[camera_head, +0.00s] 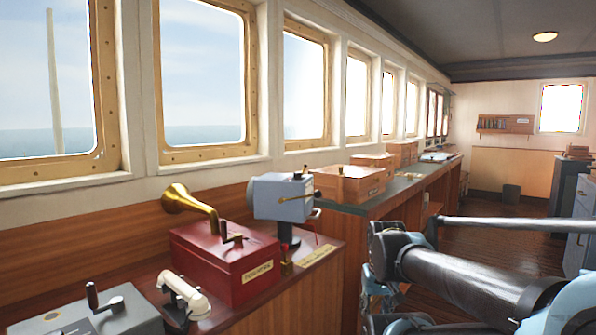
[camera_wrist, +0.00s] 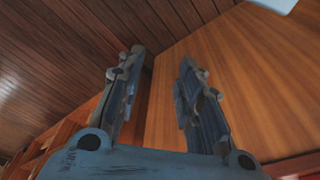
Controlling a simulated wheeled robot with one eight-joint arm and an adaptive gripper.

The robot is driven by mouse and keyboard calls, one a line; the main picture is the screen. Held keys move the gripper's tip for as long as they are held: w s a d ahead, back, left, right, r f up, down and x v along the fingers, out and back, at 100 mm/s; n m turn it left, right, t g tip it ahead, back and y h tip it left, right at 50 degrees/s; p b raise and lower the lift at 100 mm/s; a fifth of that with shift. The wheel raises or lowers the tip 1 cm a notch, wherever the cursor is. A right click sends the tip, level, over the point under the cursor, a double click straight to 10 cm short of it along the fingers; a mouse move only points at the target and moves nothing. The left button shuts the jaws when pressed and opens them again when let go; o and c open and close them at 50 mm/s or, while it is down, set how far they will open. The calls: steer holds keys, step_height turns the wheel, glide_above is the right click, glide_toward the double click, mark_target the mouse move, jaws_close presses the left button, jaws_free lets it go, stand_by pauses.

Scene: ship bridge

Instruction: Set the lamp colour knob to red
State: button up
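A grey-blue lamp-like housing (camera_head: 283,197) stands on a short dark post on the wooden counter, at the middle of the head view. Small dark and brass fittings show on its top and right side. I cannot tell which of them is the colour knob, or its setting. My gripper (camera_wrist: 161,58) shows in the wrist view with its two fingers apart and nothing between them. It faces a plain wooden panel (camera_wrist: 235,80) and touches nothing that I can see. The lamp is not recognisable in the wrist view. In the head view my arm is at the lower right, apart from the lamp.
Left of the lamp stand a red box (camera_head: 225,262) with a brass horn (camera_head: 180,200), a white handset (camera_head: 184,296) and a grey box with a crank (camera_head: 90,318). Wooden boxes (camera_head: 349,184) line the counter behind. Open floor (camera_head: 500,235) lies beyond my arm.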

steer(key=shift+o, duration=0.6)
steer(key=shift+w+a, duration=0.1)
steer(key=shift+w, duration=0.1)
steer(key=shift+o, duration=0.7)
steer(key=shift+s+r, duration=0.2)
steer(key=shift+r, duration=0.05)
step_height(320, 180, up, 51)
steer(key=n+g, duration=0.2)
steer(key=n, duration=1.2)
glide_above(297, 175)
steer(key=w, duration=0.2)
steer(key=f, duration=1.7)
steer(key=shift+s+f, duration=0.1)
steer(key=shift+s, duration=0.1)
